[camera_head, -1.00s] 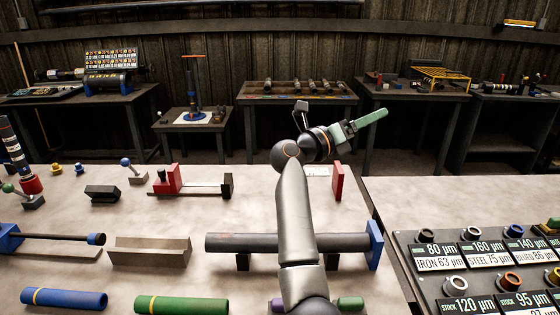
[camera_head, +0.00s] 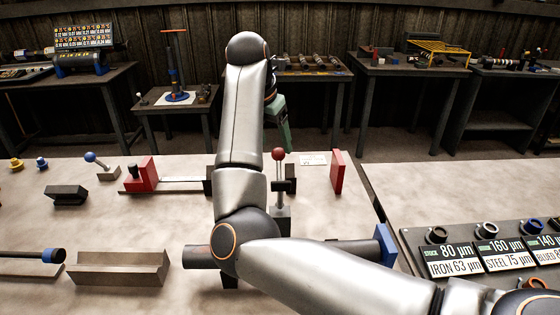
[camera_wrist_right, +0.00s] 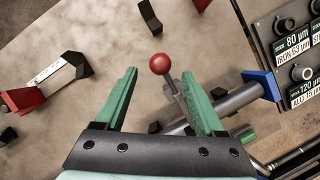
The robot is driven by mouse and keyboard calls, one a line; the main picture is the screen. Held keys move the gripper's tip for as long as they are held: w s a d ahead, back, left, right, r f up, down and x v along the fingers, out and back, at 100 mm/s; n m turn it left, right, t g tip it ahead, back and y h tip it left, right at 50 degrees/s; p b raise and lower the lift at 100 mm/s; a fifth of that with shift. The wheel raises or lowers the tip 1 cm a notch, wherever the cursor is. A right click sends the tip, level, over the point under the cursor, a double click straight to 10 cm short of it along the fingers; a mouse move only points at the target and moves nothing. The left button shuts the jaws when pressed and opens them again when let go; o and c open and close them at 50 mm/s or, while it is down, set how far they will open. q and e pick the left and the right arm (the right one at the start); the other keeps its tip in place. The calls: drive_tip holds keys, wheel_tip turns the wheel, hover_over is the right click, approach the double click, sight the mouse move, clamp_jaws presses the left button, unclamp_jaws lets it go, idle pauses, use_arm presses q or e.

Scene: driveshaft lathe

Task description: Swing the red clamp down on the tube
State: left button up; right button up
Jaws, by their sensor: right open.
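The red clamp shows as a red ball knob (camera_head: 278,154) on a thin lever that stands upright from a dark base behind the tube. The dark grey tube (camera_head: 197,257) lies across the bench with a blue plate at its right end. My forearm hides its middle. In the wrist view the red knob (camera_wrist_right: 160,64) sits between the spread green fingers, apart from both. The tube (camera_wrist_right: 236,101) passes under the right finger there. My right gripper (camera_wrist_right: 162,76) is open and empty; in the head view its green finger (camera_head: 284,125) shows partly, behind my arm. My left gripper is out of view.
A red upright plate (camera_head: 337,171) stands right of the lever. A red block on a slide (camera_head: 141,174) and a grey trough (camera_head: 118,268) are to the left. A panel of labelled knobs (camera_head: 480,250) is at the right.

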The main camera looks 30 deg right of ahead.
sight(279, 172)
drive_tip(key=x, duration=0.9)
drive_tip(key=shift+d, duration=0.15)
clamp_jaws()
idle(1.0)
